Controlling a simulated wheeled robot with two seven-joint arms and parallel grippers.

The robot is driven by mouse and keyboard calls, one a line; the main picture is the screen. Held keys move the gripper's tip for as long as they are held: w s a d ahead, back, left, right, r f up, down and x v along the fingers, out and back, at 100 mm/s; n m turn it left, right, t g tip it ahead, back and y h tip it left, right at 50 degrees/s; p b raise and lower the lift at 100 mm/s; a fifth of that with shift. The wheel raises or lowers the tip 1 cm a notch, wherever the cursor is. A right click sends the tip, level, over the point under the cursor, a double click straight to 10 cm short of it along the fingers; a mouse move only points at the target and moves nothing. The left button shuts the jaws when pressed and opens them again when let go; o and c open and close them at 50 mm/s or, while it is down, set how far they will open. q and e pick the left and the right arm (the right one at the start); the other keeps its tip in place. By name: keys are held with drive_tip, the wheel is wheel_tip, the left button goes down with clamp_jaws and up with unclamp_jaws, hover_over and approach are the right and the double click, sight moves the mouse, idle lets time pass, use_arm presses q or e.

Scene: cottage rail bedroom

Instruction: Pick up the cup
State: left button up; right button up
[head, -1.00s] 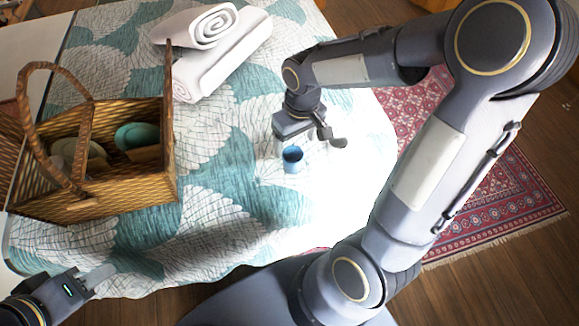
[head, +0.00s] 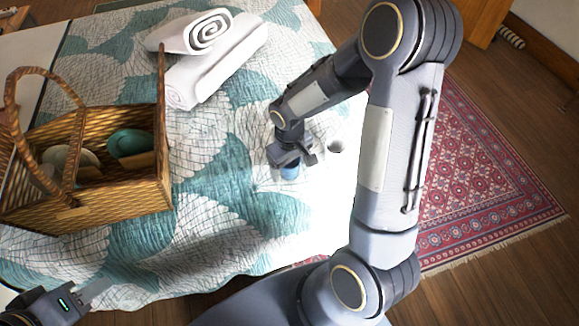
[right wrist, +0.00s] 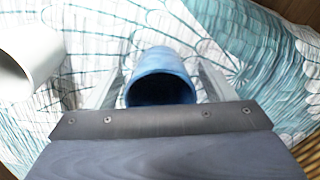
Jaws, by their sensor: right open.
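A small blue cup (head: 290,173) stands on the patterned bed cover, partly hidden under my right gripper (head: 290,160). In the right wrist view the blue cup (right wrist: 160,86) shows its dark open mouth between the two fingers of my right gripper (right wrist: 160,82). The fingers stand open on either side of it, with slight gaps visible. My left gripper (head: 95,288) is at the lower left, over the cover's near edge and away from the cup; its finger opening is unclear.
A pale grey cup (head: 336,146) stands close to the right of the blue cup; it also shows in the right wrist view (right wrist: 32,52). A wicker basket (head: 130,208) with dishes is at left. Rolled white towels (head: 215,70) lie behind. The cover in front is clear.

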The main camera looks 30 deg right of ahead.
drive_tip(key=c, duration=1.1)
drive_tip(key=shift+r, duration=0.15)
